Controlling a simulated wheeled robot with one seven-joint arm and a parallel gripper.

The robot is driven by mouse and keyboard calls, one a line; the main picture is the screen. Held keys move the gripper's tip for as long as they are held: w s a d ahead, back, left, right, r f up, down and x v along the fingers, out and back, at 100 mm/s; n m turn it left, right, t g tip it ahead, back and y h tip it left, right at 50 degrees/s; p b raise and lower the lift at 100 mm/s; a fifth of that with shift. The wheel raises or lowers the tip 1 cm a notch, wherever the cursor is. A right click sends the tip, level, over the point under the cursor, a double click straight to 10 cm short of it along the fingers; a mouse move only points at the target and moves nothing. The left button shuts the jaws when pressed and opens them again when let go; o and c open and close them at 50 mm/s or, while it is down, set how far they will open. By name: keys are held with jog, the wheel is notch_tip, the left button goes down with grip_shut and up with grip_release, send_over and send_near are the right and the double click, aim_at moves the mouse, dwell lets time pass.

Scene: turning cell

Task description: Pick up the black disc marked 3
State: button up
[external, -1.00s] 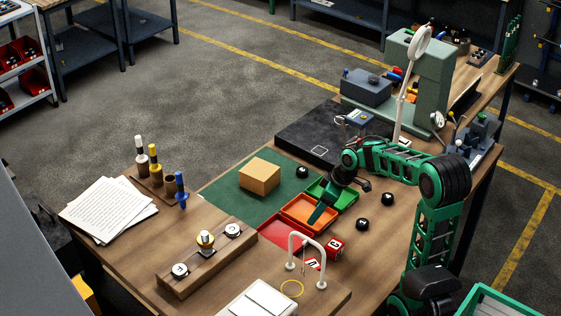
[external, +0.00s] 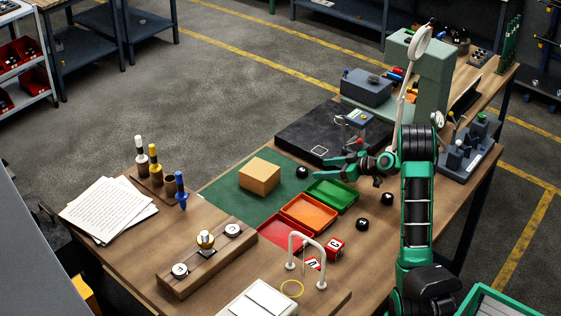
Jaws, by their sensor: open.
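Three small black discs or knobs with pale marks are in view. One black disc (external: 302,172) lies at the green mat's edge, beyond the trays. Another black disc (external: 387,198) and a third black disc (external: 361,224) lie on the bare wood right of the trays. The marks are too small to read, so I cannot tell which one is the 3. My gripper (external: 335,168) is open and empty, pointing left above the far end of the trays. Its fingertips are a little right of the disc on the mat, apart from it.
Green, orange and red trays (external: 309,212) stand in a row by the green mat (external: 226,191). A cardboard box (external: 259,177) sits on the mat. A black plate (external: 296,138) lies behind. A white arch (external: 307,238) and red marked cubes (external: 335,247) are nearer the front.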

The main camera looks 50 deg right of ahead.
aim_at(302, 169)
jog(key=x, duration=0.8)
jog(key=shift+w+a, duration=0.15)
jog(key=shift+a, duration=0.1)
jog(key=shift+r, duration=0.1)
jog(key=c, duration=1.3)
jog(key=shift+r, duration=0.1)
